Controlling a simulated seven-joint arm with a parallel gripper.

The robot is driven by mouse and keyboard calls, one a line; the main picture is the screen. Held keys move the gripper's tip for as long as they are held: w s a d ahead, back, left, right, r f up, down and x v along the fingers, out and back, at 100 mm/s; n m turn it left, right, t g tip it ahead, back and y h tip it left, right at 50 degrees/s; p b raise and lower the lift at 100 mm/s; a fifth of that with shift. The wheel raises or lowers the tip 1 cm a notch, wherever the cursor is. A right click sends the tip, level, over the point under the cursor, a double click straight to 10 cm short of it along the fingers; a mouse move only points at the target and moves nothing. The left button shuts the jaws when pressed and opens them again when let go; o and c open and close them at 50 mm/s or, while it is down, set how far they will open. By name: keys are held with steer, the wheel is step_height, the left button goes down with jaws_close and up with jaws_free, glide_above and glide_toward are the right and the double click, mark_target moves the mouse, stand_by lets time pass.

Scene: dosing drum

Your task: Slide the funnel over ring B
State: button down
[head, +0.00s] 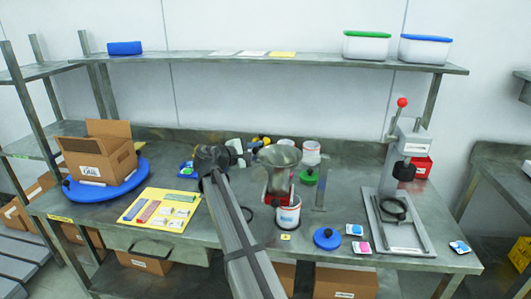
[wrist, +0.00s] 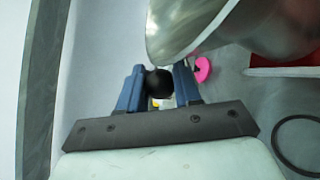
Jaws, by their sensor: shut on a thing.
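The metal funnel (head: 280,156) has a wide bowl and stands upright over a red support (head: 278,183) and a white container (head: 288,217) at the middle of the bench. In the wrist view the funnel's shiny bowl (wrist: 215,25) fills the top, close to my fingers. My gripper (head: 251,156) is at the left of the funnel, level with its bowl. Its blue fingers (wrist: 159,86) are shut on a black ball knob (wrist: 159,82). The knob's joint to the funnel is hidden. No letter marks ring B; I cannot tell which ring it is.
A lever press (head: 408,160) with a black ring (head: 392,209) on its base stands at right. A yellow board (head: 160,210) and a box on a blue turntable (head: 125,190) are at left. A blue lid (head: 327,238) lies in front. An upright grey post (head: 321,182) stands right of the funnel.

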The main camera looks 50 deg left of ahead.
steer(key=s+a, duration=1)
steer(key=shift+s+a, duration=0.25)
steer(key=c, duration=1)
jaws_free()
steer(key=shift+s+a, duration=0.1)
steer(key=shift+s, duration=0.05)
steer(key=shift+o, duration=1)
steer(key=v, duration=1.3)
steer(key=shift+s, duration=0.3)
steer(key=shift+r, duration=0.1)
